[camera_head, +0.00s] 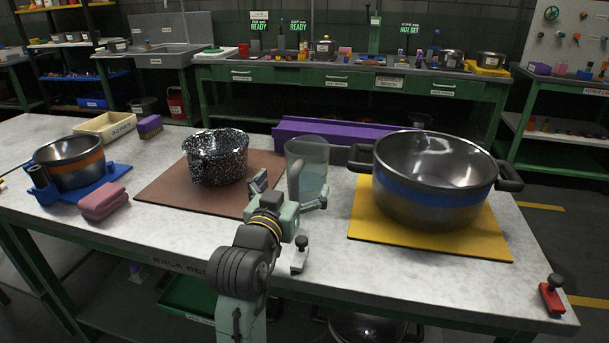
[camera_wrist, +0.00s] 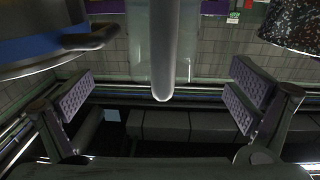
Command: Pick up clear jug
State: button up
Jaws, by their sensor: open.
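The clear jug (camera_head: 312,172) stands upright on the table between the speckled pot and the large steel pot, with its handle facing me. My gripper (camera_head: 288,193) is in front of the jug, open, with one finger on each side of the handle's line. In the wrist view, the jug's handle (camera_wrist: 162,45) hangs into the top middle, between the spread padded fingers of my gripper (camera_wrist: 160,97), a little beyond their tips. No finger appears to touch it. My gripper partly hides the jug's lower front in the head view.
A black speckled pot (camera_head: 216,158) on a brown mat (camera_head: 160,190) is left of the jug. A large steel pot (camera_head: 430,205) on a yellow mat (camera_head: 480,240) is close on the right. A purple rack (camera_head: 350,133) lies behind. A small black-knobbed clamp (camera_head: 300,255) sits at the front edge.

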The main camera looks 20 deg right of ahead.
aim_at(303, 166)
jog(key=p+x, duration=0.2)
jog(key=x, duration=0.5)
jog(key=shift+w+d, duration=0.1)
jog(key=shift+w, duration=0.25)
jog(key=shift+c, duration=0.2)
jog(key=shift+r, duration=0.15)
jog(key=c, duration=1.5)
